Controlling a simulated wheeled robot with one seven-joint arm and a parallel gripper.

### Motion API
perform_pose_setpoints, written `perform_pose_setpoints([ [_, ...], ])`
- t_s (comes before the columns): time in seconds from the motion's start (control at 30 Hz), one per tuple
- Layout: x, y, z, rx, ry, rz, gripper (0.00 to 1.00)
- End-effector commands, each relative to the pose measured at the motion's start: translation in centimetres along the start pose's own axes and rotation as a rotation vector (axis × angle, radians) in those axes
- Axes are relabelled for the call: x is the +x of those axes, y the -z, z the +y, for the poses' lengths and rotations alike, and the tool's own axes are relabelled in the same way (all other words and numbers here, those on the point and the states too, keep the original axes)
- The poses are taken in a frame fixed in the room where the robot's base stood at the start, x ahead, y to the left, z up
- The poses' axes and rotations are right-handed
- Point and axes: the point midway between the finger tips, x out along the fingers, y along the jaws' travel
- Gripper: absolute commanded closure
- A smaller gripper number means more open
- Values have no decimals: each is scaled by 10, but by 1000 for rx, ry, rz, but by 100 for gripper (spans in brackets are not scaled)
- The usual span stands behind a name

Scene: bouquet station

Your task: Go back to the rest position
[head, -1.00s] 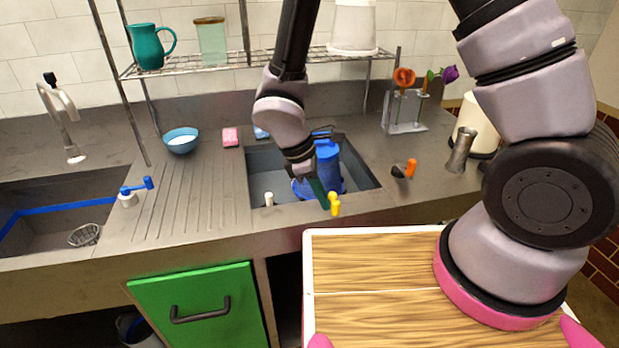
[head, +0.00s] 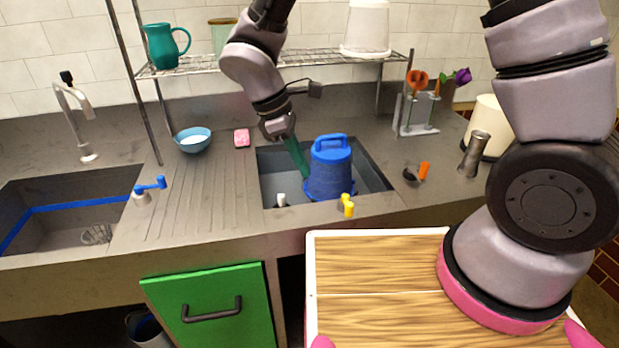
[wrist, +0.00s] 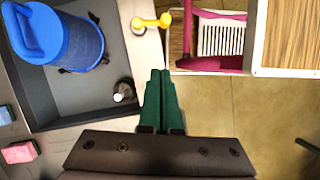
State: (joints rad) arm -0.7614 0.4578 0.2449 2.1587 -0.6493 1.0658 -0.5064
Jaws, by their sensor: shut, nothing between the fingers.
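My gripper (head: 305,174) has dark green fingers and points down over the right-hand sink, left of the blue lidded container (head: 329,172). In the wrist view my gripper (wrist: 161,74) shows its two fingers pressed together with nothing between them. The blue container stands in the sink and also shows in the wrist view (wrist: 80,40). A yellow tap handle (head: 347,206) is at the sink's front edge. In the wrist view the yellow handle (wrist: 151,23) lies just beyond the fingertips, apart from them.
A flower rack (head: 417,112) and a metal vase (head: 474,153) stand on the right counter. A bowl (head: 192,140) is at left.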

Motion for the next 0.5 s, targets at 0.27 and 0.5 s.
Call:
perform_pose_setpoints([
  [0.27,-5,0,0,0,1,-1,100],
  [0.5,-12,-9,7,49,2,19,100],
])
